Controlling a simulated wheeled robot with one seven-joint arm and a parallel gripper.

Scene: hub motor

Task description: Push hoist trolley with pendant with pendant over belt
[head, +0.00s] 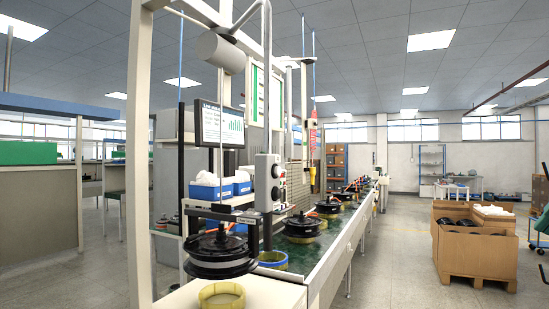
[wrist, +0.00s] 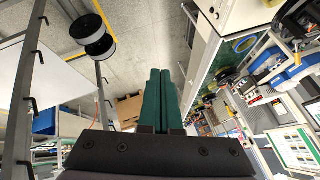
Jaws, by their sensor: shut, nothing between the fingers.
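In the head view a grey hoist cylinder (head: 222,52) hangs under the overhead frame at the front left, with thin lines running down from it. A pale control box with buttons (head: 268,183), possibly the pendant, is at the lower end of a grey pole beside the belt. Farther back, a yellow handle (head: 312,177) hangs by a blue line. The green belt (head: 335,245) runs away to the back, with several black hub motors on it. My gripper (wrist: 160,72) shows only in the wrist view, its green fingers shut and empty, apart from the things around it.
A black hub motor (head: 220,252) and a yellow ring (head: 222,296) are at the near end of the line. A monitor (head: 221,126) and blue bins (head: 211,190) stand at the left. Cardboard boxes (head: 475,245) stand right, with clear floor between them and the belt.

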